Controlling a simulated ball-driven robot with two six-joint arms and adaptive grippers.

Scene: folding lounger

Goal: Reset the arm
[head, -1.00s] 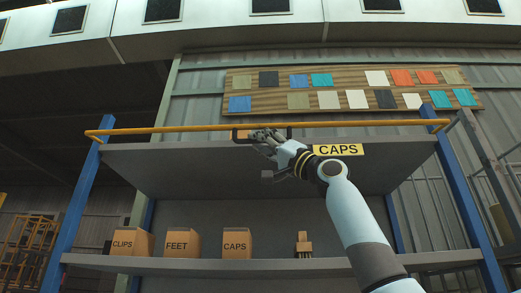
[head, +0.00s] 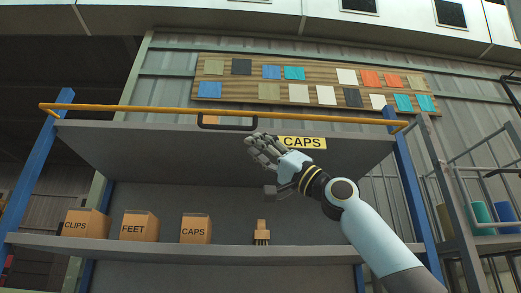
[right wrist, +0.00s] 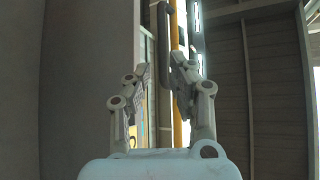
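My right gripper (head: 258,145) is in front of the upper shelf (head: 150,140), just left of and below the yellow CAPS label (head: 302,142). Its fingers are apart in the right wrist view (right wrist: 162,72), with nothing held between them. Beyond the fingertips there, a dark handle (right wrist: 164,45) and the yellow rail (right wrist: 176,100) show through the gap. In the head view, an orange-brown box with a dark handle (head: 226,120) is at the shelf's front edge, up and left of the gripper and apart from it in the picture. My left gripper is out of view.
The yellow rail (head: 130,113) runs along the upper shelf between blue posts (head: 40,155). The lower shelf (head: 140,246) holds cartons marked CLIPS (head: 86,223), FEET (head: 139,226) and CAPS (head: 196,229), and a brush (head: 262,233). A swatch board (head: 320,83) hangs behind.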

